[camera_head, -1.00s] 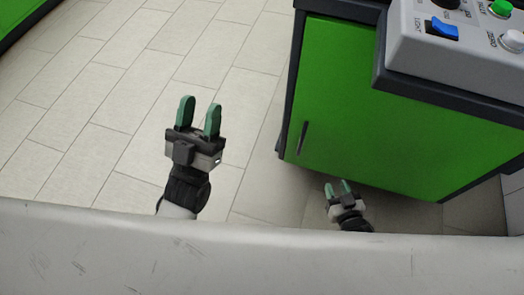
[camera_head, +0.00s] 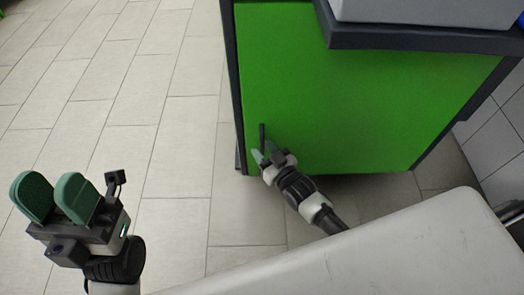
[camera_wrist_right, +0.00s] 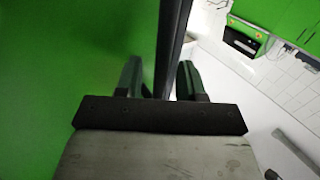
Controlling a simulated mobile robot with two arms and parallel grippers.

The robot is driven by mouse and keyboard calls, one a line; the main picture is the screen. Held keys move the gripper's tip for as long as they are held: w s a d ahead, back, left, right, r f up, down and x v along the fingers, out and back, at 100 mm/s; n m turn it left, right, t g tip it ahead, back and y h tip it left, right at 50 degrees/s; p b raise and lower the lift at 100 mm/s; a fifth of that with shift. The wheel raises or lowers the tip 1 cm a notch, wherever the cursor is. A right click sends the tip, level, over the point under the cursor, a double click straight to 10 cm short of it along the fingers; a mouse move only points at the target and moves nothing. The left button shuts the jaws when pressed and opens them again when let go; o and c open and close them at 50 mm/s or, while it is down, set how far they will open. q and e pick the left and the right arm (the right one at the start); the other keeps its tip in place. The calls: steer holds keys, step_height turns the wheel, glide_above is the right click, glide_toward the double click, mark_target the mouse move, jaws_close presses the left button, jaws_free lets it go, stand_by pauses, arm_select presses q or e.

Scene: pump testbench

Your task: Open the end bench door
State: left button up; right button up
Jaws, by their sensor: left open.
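The green end bench door (camera_head: 370,110) fills the side of the bench and looks flush with its dark frame. Its dark upright handle (camera_head: 262,134) is near the door's lower left edge. My right gripper (camera_head: 263,153) is at the handle's lower part, with its green fingertips close around it. In the right wrist view the right gripper's fingers (camera_wrist_right: 159,72) stand apart with dark bar-like parts between or behind them; whether they press on the handle is unclear. My left gripper (camera_head: 54,197) is open and empty above the floor at the lower left.
The bench's dark top edge (camera_head: 420,40) overhangs the door, with a grey control box (camera_head: 430,10) above it. Tiled floor (camera_head: 175,120) left of the bench is clear. A white tiled wall (camera_head: 495,130) stands at the right.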

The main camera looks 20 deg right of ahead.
steer(key=shift+w+a, duration=0.15)
steer(key=shift+w, duration=0.3)
steer(key=shift+c, duration=0.2)
jaws_close()
steer(key=shift+s, duration=0.15)
